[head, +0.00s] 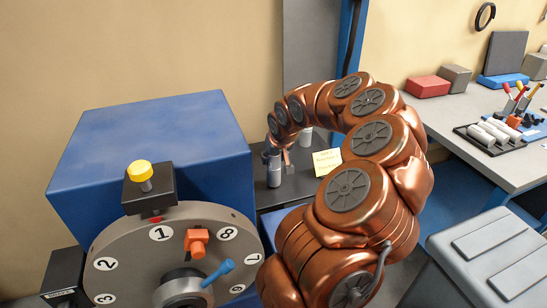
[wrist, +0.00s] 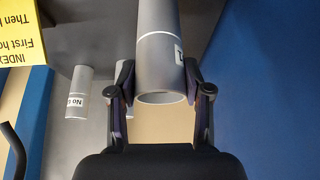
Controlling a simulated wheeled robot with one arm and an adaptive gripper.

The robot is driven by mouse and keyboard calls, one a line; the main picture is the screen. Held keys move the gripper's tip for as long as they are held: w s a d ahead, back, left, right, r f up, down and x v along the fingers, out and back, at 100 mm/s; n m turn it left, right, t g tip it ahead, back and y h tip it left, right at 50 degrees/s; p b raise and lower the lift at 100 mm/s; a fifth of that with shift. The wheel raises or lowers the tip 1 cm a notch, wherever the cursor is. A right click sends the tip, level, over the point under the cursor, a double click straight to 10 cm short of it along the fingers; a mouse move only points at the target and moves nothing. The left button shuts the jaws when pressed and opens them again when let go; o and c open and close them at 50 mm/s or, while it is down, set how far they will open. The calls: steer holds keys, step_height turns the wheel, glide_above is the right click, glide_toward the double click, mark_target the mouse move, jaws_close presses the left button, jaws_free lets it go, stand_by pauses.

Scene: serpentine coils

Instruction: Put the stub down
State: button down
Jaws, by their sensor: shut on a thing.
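My gripper (wrist: 158,84) is shut on a grey metal stub (wrist: 160,45), with one finger on each side near its open, hollow end. A label on this stub is mostly turned away. In the head view my gripper (head: 273,149) is small and partly hidden by my copper arm. The held stub (head: 274,171) looks upright over the dark bench top (head: 268,197). I cannot tell whether its lower end touches the surface.
A yellow note (head: 327,161) is beside the stubs. The blue machine (head: 170,135) with a numbered dial (head: 125,240), a yellow knob (head: 139,170) and a blue lever (head: 218,272) stands left. A side table (head: 465,125) with a tray of grey cylinders is at right, a grey case (head: 490,255) below.

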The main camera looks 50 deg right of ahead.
steer(key=shift+f, duration=0.25)
steer(key=shift+f, duration=0.15)
steer(key=c, duration=0.5)
jaws_free()
steer(key=shift+r, duration=0.25)
steer(key=b+v, duration=0.2)
steer(key=v, duration=1)
steer(key=shift+s+f, duration=0.1)
steer(key=shift+f, duration=0.05)
